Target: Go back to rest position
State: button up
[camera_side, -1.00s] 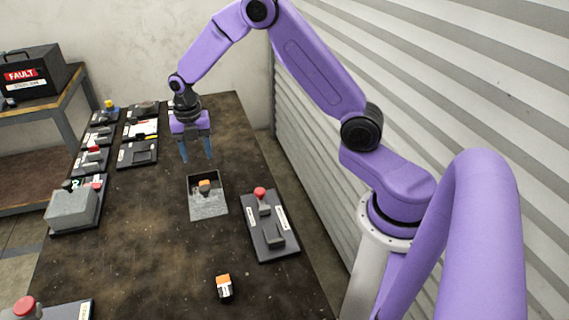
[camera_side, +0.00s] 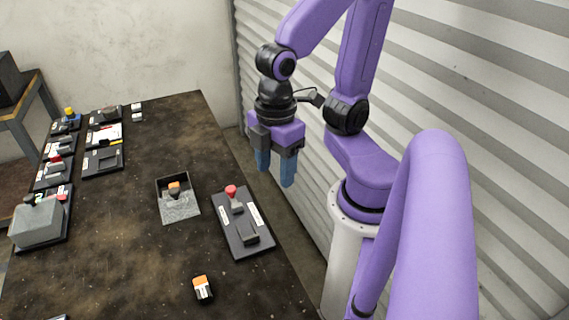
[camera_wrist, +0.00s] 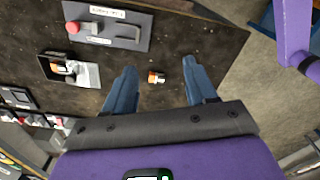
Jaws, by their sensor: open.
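My gripper (camera_side: 275,170) is open and empty, pointing down, with two blue fingers. In the side view it hangs in the air near the table's right edge, by the corrugated wall. In the wrist view its fingers (camera_wrist: 158,85) are spread apart, with an orange, black and white block (camera_wrist: 156,77) showing far below between them. That block (camera_side: 203,288) lies on the dark table (camera_side: 130,235) toward the front.
A grey tray (camera_side: 181,212) holds an orange-topped piece. A dark panel (camera_side: 243,240) with a red knob lies at the table's right edge. Several dark panels and a grey box (camera_side: 38,226) line the left side. The middle of the table is clear.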

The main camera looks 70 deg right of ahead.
jog(key=shift+s+d+f+m, duration=0.1)
jog(key=shift+s+d+m, duration=0.3)
jog(key=shift+s, duration=0.4)
dwell(0.8)
